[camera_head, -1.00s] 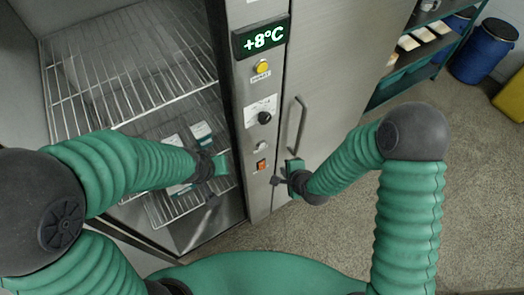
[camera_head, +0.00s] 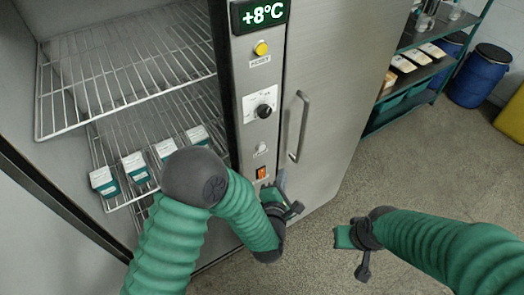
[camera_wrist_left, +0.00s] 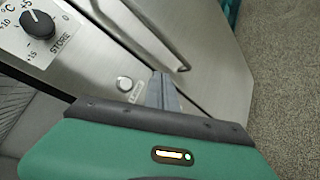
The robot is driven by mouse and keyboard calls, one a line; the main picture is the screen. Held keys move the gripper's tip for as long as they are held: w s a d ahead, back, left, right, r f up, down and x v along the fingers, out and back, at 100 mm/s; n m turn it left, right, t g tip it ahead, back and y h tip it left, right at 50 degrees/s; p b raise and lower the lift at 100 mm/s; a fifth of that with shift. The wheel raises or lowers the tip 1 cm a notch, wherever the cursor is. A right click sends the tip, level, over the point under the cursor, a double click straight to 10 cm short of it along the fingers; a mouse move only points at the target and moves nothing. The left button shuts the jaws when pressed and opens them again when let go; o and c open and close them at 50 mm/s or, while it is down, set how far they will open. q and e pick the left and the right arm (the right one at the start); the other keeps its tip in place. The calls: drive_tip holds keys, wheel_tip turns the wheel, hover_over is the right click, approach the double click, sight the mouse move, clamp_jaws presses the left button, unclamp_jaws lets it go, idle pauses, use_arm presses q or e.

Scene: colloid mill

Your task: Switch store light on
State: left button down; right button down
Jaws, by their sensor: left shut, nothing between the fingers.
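The control panel of the steel cabinet carries an orange rocker switch (camera_head: 262,173) near its lower end. A small pale round button (camera_head: 261,149) with a label too small to read sits above it, and it also shows in the left wrist view (camera_wrist_left: 124,84). My left gripper (camera_head: 282,182) is shut and empty, just right of and slightly below the orange switch; I cannot tell whether it touches the panel. In the left wrist view its grey fingertips (camera_wrist_left: 165,90) are right of the round button. My right gripper (camera_head: 345,238) is over the floor, its jaws unclear.
A black dial (camera_head: 264,111), a yellow button (camera_head: 261,48) and a +8°C display (camera_head: 262,13) are higher on the panel. A door handle (camera_head: 299,127) stands out to the right. The open compartment with wire shelves (camera_head: 125,75) and several boxes (camera_head: 134,167) is left.

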sight(261, 147)
use_arm(q)
drive_tip(key=w+a, duration=0.5)
drive_tip(key=w, duration=0.2)
idle(0.4)
drive_tip(key=shift+d, duration=0.1)
idle(1.7)
drive_tip(key=shift+w+a+r, duration=0.15)
drive_tip(key=shift+w+a, duration=0.15)
drive_tip(key=shift+a, duration=0.05)
